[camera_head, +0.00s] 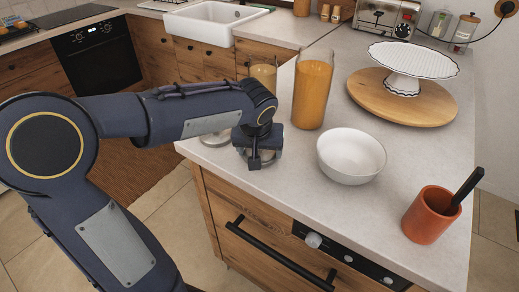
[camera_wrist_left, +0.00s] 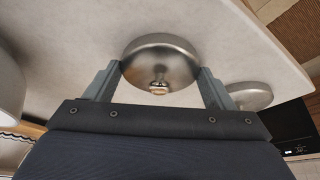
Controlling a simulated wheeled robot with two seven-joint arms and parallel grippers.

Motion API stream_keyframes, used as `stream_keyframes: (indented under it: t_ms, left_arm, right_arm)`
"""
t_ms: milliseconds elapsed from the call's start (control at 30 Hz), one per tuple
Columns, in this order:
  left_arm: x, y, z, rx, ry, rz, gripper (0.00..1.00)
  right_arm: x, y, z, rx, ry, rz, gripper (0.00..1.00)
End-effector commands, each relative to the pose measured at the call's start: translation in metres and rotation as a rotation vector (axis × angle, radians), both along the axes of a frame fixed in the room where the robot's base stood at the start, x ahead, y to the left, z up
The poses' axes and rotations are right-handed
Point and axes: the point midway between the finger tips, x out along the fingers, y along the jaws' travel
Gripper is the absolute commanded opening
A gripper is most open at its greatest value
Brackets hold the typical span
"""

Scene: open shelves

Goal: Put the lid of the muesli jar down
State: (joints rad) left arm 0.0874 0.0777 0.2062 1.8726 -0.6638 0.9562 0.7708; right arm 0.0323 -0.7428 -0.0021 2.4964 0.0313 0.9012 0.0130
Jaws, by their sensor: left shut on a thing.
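My left gripper (camera_head: 262,160) is over the near left corner of the counter, pointing down. In the left wrist view its fingers (camera_wrist_left: 160,85) are shut on the sides of a round, domed metal lid (camera_wrist_left: 160,58) with a small knob. In the head view the gripper mostly hides this lid; I cannot tell if it touches the counter. A tall glass jar (camera_head: 312,92) with orange-brown contents stands just behind and right of the gripper. A second, similar jar (camera_head: 263,72) is partly hidden behind my arm. I cannot tell which holds muesli. My right gripper is out of view.
A second metal lid (camera_head: 215,138) lies left of the gripper near the counter edge; it also shows in the wrist view (camera_wrist_left: 250,95). A white bowl (camera_head: 351,156) stands close right. A cake stand (camera_head: 413,62) on a wooden board and an orange cup (camera_head: 430,216) are farther right.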

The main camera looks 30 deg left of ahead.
Motion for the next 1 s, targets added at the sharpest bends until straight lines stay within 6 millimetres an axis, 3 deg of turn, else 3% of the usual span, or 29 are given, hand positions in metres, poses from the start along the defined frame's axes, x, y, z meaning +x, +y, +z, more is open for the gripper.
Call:
stream_keyframes:
  t_ms: [167,200,333,733,1000]
  left_arm:
    - [0.0,0.0,-0.005,0.0,0.0,0.0,0.54]
    - [0.0,0.0,-0.003,0.0,0.0,0.0,0.8]
    - [0.0,0.0,-0.003,0.0,0.0,0.0,0.97]
    - [-0.001,-0.001,0.005,0.0,-0.002,0.0,0.98]
    - [-0.019,-0.008,0.055,-0.001,-0.007,0.0,0.98]
  right_arm:
    - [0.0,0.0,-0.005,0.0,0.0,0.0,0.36]
    - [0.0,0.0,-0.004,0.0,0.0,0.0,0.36]
    - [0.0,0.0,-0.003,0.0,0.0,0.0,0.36]
    - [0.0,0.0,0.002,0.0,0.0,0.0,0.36]
    - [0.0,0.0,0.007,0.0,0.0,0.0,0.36]
